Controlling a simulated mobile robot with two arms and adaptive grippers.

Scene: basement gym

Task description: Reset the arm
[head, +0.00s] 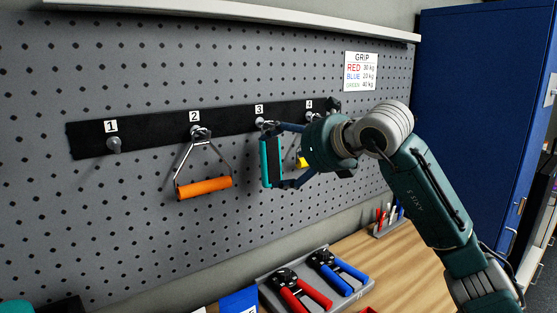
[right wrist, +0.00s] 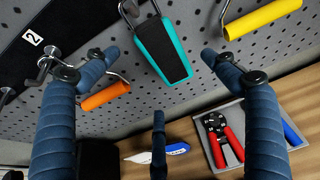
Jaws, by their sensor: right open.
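My right gripper (head: 284,156) is open in front of the pegboard, its fingers above and below a teal-and-black handle (head: 270,162) by hook 3. In the right wrist view the right gripper (right wrist: 155,62) has its padded fingers spread wide, and the teal-and-black handle (right wrist: 163,48) shows in the gap, with clear space to either side. I cannot tell how far in depth the fingers are from it. The right arm covers part of hook 4's area. My left gripper is not in view.
An orange handle (head: 204,188) hangs on hook 2; hook 1 (head: 114,144) is empty. A yellow handle (right wrist: 262,18) hangs on the right. Below, red pliers (head: 296,292) and blue pliers (head: 337,274) lie in a grey tray on the wooden bench (head: 400,260). A blue cabinet (head: 470,100) stands right.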

